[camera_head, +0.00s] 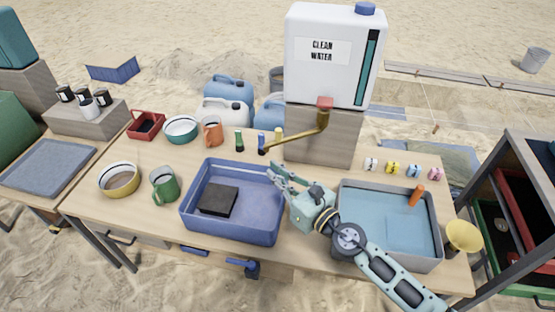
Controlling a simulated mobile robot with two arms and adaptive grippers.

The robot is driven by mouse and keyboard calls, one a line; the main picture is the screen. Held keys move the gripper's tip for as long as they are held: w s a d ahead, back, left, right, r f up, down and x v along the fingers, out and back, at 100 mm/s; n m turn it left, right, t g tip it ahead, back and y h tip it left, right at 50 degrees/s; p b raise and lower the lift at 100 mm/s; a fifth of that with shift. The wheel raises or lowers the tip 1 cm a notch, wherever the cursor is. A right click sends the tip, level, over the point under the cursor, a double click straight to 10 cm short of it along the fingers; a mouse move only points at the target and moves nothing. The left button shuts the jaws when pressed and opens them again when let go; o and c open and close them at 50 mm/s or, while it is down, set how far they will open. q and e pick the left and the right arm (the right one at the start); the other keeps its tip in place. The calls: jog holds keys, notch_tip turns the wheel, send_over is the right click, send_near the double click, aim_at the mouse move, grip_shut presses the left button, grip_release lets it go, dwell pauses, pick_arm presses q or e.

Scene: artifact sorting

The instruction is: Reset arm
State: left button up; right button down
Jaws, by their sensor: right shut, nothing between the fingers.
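My right gripper (277,174) is over the right part of the blue tub, with its arm coming in from the lower right. Its fingers are shut and nothing shows between them. The blue tub (262,237) stands on the wooden table and holds a black block (218,200). The gripper's wrist hangs between the blue tub and a grey basin (433,263) holding water and an orange-handled tool (416,194). My left gripper is out of the picture.
A white water tank (326,75) with a brass tap (310,135) stands behind the gripper. A green mug (163,184), a bowl (119,191) and a red caddy (146,127) stand at the left. Small coloured tags (393,168) and a yellow funnel (462,236) are at the right.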

jog(key=d+r+m+t+h, duration=0.45)
jog(key=d+m+h, duration=0.45)
jog(key=m, duration=0.7)
jog(key=s+d+f+m+g+h, duration=0.1)
jog(key=s+d+f+m+h, duration=0.2)
jog(key=d+m, duration=0.35)
jog(key=s+d+f+m+g+h, duration=0.2)
jog(key=d+f+m, duration=0.1)
jog(key=d+m, duration=0.3)
jog(key=s+d+f+m+g, duration=0.4)
jog(key=s+f+m+g, duration=0.2)
jog(key=s+f+m, duration=0.45)
jog(key=s+a+m+g+y, duration=0.1)
jog(key=s+m+g, duration=0.35)
jog(key=s, duration=0.95)
jog(key=s+f+g, duration=0.2)
jog(key=s+f, duration=0.1)
jog(key=f, duration=2.5)
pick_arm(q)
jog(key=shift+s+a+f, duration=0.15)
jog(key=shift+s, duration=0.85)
pick_arm(e)
jog(key=s+d+f+n+g, duration=0.1)
jog(key=s+d+f, duration=0.1)
jog(key=s+f, duration=1.3)
jog(key=shift+s+d, duration=0.25)
jog(key=shift+s, duration=0.55)
